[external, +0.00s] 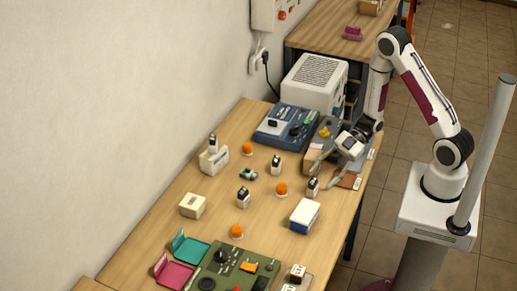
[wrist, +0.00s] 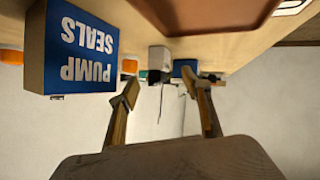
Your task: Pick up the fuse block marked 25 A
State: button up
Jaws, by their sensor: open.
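Several small black-and-white fuse blocks stand on the wooden table; their ratings are too small to read, so I cannot tell which is 25 A. One fuse block (external: 312,187) stands just by my fingertips, left of the brown tray. Others are a fuse block (external: 276,165) farther back and a fuse block (external: 244,196) to the left. My gripper (external: 321,176) is open and empty, reaching low from the right. In the upside-down wrist view, my open fingers (wrist: 160,84) flank a pale block (wrist: 159,60) with a dark part, beyond the tips; its marking is not readable.
A white-and-blue box (external: 305,214) stands close by; its PUMP SEALS label (wrist: 88,52) shows in the wrist view. A brown tray (external: 349,181) lies near the right edge. Orange knobs (external: 282,189) stand around the blocks. A blue device (external: 286,126) is behind. Bare wood lies left of centre.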

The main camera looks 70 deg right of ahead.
aim_at(313, 186)
jog(key=shift+x, duration=2.7)
grip_shut()
